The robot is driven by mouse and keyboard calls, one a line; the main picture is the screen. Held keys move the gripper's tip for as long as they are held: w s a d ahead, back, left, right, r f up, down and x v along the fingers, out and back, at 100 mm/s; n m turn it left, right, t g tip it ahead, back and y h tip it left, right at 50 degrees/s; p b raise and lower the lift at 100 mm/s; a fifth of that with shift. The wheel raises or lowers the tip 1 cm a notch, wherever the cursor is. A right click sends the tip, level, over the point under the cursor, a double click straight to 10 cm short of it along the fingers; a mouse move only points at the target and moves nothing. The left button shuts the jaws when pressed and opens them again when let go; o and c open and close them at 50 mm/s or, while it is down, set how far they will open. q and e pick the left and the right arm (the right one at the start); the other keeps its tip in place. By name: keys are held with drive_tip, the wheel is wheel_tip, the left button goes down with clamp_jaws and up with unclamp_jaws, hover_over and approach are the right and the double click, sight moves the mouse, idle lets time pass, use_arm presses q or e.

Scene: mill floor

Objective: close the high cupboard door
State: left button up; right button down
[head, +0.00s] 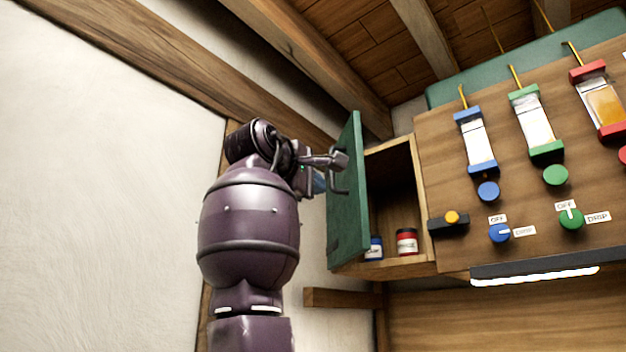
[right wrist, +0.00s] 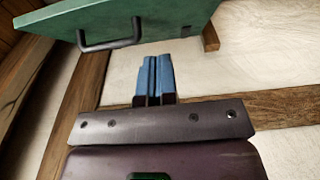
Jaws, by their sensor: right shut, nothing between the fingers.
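The high cupboard (head: 400,190) has its green door (head: 347,225) standing open, swung out at the left of the opening. A dark bar handle (right wrist: 110,45) is on the door's face, and it also shows in the head view (head: 338,188). My right gripper (head: 319,182) is beside the door, partly hidden by its own wrist. In the right wrist view its blue fingers (right wrist: 153,75) are shut together and empty, just below the door (right wrist: 130,18) and right of the handle. I cannot tell whether they touch the door. My left gripper is not in view.
A red jar (head: 406,242) and a blue jar (head: 374,248) stand inside the cupboard. A wooden panel (head: 445,150) with coloured tubes and knobs is to its right. A pale wall (head: 100,180) and timber beams (head: 180,75) lie to the left.

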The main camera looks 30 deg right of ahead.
sight(358, 202)
drive_tip(key=d, duration=0.3)
drive_tip(key=w+d+p, duration=0.1)
drive_tip(key=d, duration=0.1)
drive_tip(key=w+d+p, duration=0.1)
drive_tip(key=d, duration=0.2)
drive_tip(key=shift+w+d, duration=0.15)
drive_tip(key=shift+d, duration=0.15)
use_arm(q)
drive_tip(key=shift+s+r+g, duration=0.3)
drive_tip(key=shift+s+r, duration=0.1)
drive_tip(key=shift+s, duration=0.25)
use_arm(e)
drive_tip(key=shift+d, duration=0.55)
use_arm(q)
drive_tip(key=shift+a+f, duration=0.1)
use_arm(e)
drive_tip(key=shift+s+d, duration=0.1)
drive_tip(key=shift+s, duration=0.15)
